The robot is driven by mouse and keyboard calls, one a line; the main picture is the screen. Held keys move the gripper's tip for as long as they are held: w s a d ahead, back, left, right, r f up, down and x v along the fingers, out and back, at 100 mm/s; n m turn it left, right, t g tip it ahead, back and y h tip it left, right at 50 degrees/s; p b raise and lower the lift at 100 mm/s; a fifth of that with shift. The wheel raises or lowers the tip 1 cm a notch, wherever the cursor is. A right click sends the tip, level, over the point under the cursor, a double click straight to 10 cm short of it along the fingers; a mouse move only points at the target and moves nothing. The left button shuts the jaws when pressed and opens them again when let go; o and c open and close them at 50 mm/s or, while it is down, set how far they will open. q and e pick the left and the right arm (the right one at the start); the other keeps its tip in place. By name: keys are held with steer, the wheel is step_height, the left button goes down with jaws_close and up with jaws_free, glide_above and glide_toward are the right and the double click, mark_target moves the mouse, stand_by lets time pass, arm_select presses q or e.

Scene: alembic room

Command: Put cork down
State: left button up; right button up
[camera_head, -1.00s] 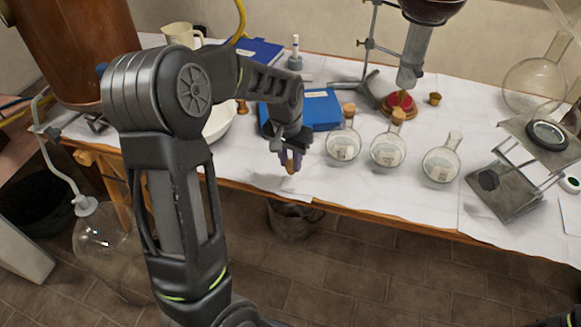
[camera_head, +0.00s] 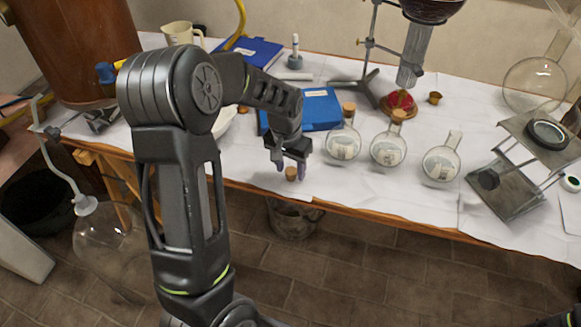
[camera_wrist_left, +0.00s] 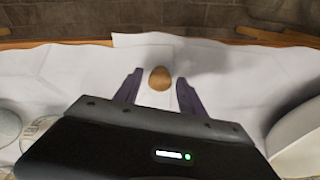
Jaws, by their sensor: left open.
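The cork (camera_head: 291,173) is small and brown and sits on the white-covered table near its front edge. In the left wrist view the cork (camera_wrist_left: 160,78) lies between the two spread fingers, with a gap on each side. My left gripper (camera_head: 291,170) is open around it, with purple-tipped fingers pointing down; the fingers also show in the left wrist view (camera_wrist_left: 160,92). Two round flasks, the left one (camera_head: 343,143) and the middle one (camera_head: 388,150), have corks in their necks. The third flask (camera_head: 441,163) has an open neck.
A blue book (camera_head: 318,110) lies behind the gripper. A metal stand (camera_head: 510,180) is at the right, and a white bowl (camera_head: 226,118) is partly hidden behind my arm. The table's front edge (camera_head: 350,208) is close to the cork.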

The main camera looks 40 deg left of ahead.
mark_target(288, 175)
steer(key=shift+r, duration=0.1)
arm_select(q)
steer(key=shift+r, duration=0.55)
step_height(288, 175, up, 11)
steer(key=s, duration=0.1)
steer(key=shift+s, duration=0.2)
